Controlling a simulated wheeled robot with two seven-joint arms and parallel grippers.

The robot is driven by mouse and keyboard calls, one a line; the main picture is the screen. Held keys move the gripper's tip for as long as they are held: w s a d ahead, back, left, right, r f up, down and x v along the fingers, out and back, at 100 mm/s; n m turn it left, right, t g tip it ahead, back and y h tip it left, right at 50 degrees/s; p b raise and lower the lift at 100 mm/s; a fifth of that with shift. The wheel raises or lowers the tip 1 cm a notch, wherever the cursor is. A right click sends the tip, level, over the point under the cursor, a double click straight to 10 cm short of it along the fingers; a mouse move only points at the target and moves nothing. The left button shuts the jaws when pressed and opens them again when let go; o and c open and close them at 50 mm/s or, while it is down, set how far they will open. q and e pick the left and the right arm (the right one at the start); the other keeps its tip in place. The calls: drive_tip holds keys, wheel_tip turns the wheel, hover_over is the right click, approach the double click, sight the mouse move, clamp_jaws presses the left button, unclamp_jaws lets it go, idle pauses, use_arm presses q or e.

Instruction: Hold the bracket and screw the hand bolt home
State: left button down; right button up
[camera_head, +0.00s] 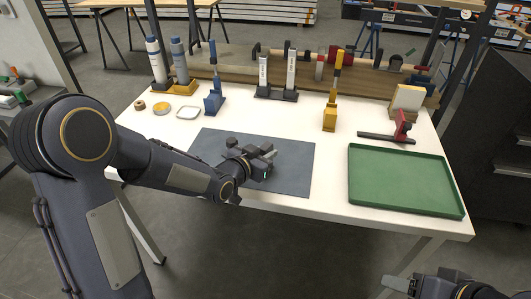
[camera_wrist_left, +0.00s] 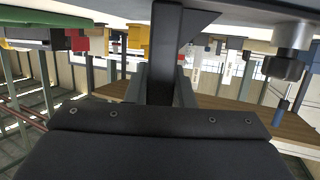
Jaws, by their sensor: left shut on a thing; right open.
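My left gripper (camera_head: 266,158) is low over the grey mat (camera_head: 295,178) in the head view. It is shut on a dark upright bar, which I take for the bracket (camera_wrist_left: 166,55), standing between the fingers in the left wrist view. In the head view the bracket is hard to tell from the gripper. A dark knob on a silver shaft, the hand bolt (camera_wrist_left: 284,66), is apart from the fingers at the right of the wrist view; it also shows left of the gripper (camera_head: 231,142). Where its shaft ends is unclear. My right gripper (camera_head: 398,284) is open and empty, off the table's front right.
A green tray (camera_head: 405,206) lies on the right. Behind it are a red stand (camera_head: 402,127) with a dark bar, and a yellow holder (camera_head: 329,121). A blue holder (camera_head: 212,106), bottles (camera_head: 155,70) and small dishes stand at back left. The mat's right side is clear.

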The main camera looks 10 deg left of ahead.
use_arm(q)
drive_tip(key=c, duration=1.7)
unclamp_jaws()
drive_tip(key=shift+f, duration=0.2)
drive_tip(key=o, duration=0.4)
drive_tip(key=shift+o, duration=0.2)
drive_tip(key=shift+r, duration=0.1)
drive_tip(key=shift+r, duration=0.15)
drive_tip(key=v, duration=1.2)
